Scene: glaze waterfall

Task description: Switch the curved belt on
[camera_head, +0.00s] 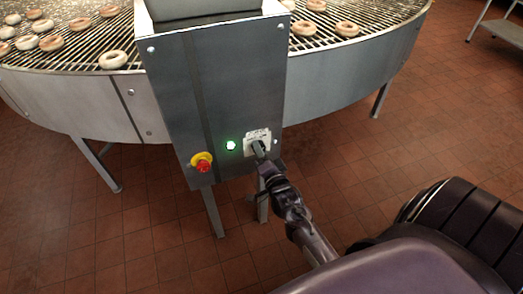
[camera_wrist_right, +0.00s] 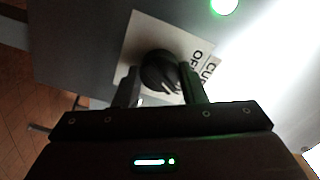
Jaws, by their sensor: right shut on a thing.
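The curved belt (camera_head: 385,45) is a wire-grid conveyor with a metal side wall, carrying ring doughnuts. A grey control box (camera_head: 215,85) stands at its front. On the box are a white label plate with a dark rotary knob (camera_wrist_right: 158,72), a lit green lamp (camera_head: 230,145) and a red stop button on a yellow base (camera_head: 203,163). My right gripper (camera_head: 259,152) is at the knob, its fingers on either side, shut on it. The gripper hides part of the knob in the head view. The label (camera_wrist_right: 195,52) is partly readable in the wrist view. My left gripper is not in view.
Several doughnuts (camera_head: 113,60) lie on the belt. Metal legs (camera_head: 380,100) stand under the conveyor. A steel rack (camera_head: 508,27) is at the far right. The red tiled floor (camera_head: 400,140) to the right of the box is clear.

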